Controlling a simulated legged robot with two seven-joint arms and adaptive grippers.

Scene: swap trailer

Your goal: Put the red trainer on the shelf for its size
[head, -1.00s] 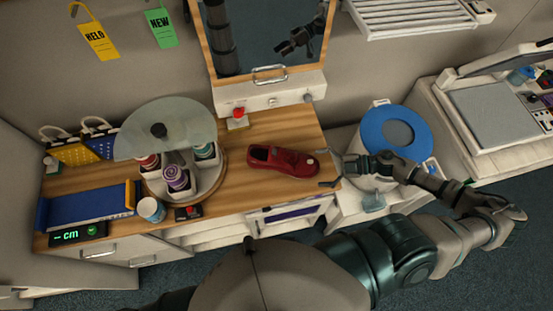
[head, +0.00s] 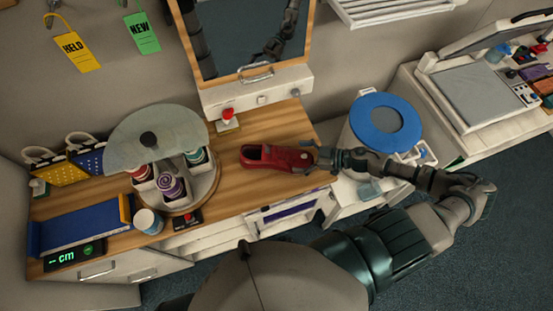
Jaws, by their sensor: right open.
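The red trainer (head: 272,157) lies on the wooden counter (head: 235,187), right of the round carousel, its heel opening to the left and its toe to the right. My right gripper (head: 322,158) is open at the toe end, with its fingers around or right beside the toe; I cannot tell whether they touch it. A blue measuring tray (head: 80,228) sits at the counter's left, with a green display (head: 74,256) reading "-- cm". White shelf openings (head: 283,212) show under the counter's front, one with something purple in it. My left gripper is not in view.
The carousel (head: 205,195) holds several tins under a clear lid (head: 160,137). A white cup (head: 148,221) and a red button (head: 226,115) stand on the counter. A mirror (head: 240,35) stands behind. A blue-lidded bin (head: 390,122) is to the right. Yellow HELD (head: 74,49) and green NEW (head: 142,33) tags hang on the wall.

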